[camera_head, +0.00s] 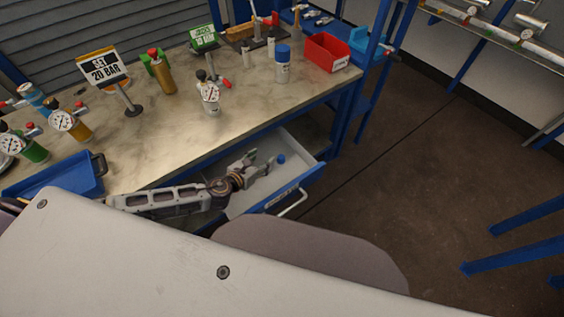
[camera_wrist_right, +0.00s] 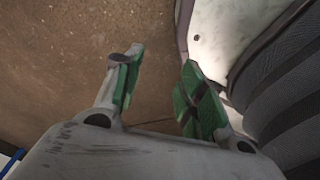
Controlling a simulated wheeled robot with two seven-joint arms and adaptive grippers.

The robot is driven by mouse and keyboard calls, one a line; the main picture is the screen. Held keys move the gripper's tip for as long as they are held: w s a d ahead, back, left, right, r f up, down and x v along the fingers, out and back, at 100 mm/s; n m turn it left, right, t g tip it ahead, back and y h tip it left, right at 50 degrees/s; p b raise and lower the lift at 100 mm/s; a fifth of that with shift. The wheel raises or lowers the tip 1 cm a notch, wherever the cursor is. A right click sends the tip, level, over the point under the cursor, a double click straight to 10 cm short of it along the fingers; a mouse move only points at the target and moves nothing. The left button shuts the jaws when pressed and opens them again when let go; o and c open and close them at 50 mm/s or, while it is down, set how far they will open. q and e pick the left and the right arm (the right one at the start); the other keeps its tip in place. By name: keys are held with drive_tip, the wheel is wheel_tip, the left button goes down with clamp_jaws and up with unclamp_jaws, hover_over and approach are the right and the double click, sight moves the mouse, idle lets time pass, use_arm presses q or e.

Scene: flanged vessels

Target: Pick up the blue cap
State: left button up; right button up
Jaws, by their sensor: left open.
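A small blue cap (camera_head: 281,159) lies inside the open drawer (camera_head: 305,180) under the workbench, toward its back right. My left gripper (camera_head: 262,161) reaches into the drawer area from the left. Its fingers are spread and empty, just left of the cap, with a small gap seen between them. Its height above the drawer floor is hard to tell. My right gripper (camera_wrist_right: 158,72) shows in the right wrist view with its green-padded fingers apart and nothing between them. The right gripper is not seen in the head view.
The workbench (camera_head: 150,145) holds a blue tray (camera_head: 60,182), a red bin (camera_head: 326,53), a white bottle with a blue top (camera_head: 282,66), a brass cylinder (camera_head: 163,77) and several gauged vessels. The drawer's handle (camera_head: 293,204) faces the front. Open floor (camera_head: 420,170) lies right of the bench.

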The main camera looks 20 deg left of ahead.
use_arm(q)
drive_tip(key=shift+w+f+b, duration=0.2)
drive_tip(key=shift+f+b, duration=4)
drive_tip(key=shift+f, duration=0.3)
use_arm(e)
drive_tip(key=w+f, duration=0.3)
drive_tip(key=w, duration=0.4)
drive_tip(key=shift+a+f+t, duration=0.2)
drive_tip(key=shift+a+t, duration=0.1)
